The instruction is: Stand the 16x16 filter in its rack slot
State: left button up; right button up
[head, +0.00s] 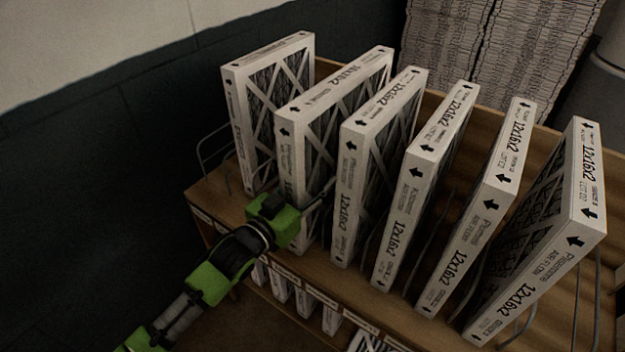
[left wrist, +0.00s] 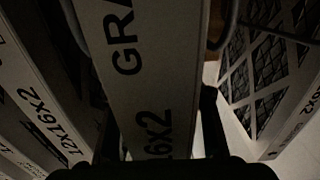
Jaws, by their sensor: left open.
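The left gripper (head: 308,204) is at the lower front edge of the second filter from the left (head: 292,165), which stands upright in the rack. In the left wrist view, the open left gripper (left wrist: 160,125) has one finger on each side of a filter's edge (left wrist: 150,65), printed "GRA" and "6x2". The rest of its size is hidden, so I cannot tell whether it is the 16x16 filter. Contact with the fingers is unclear. The leftmost filter (head: 236,120) stands upright; its size is unreadable. My right gripper is out of view.
Several filters marked 12x16x2, such as one in the middle (head: 351,190) and one at far right (head: 560,240), stand in a row on the wooden shelf (head: 215,200). Wire dividers separate them, with narrow gaps. More filters sit on a lower shelf (head: 305,298).

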aim_at(289, 202)
pick_arm(q)
jog(key=shift+r, duration=0.2)
jog(key=p+v, duration=0.5)
jog(key=v, duration=0.7)
jog(key=shift+f, duration=0.1)
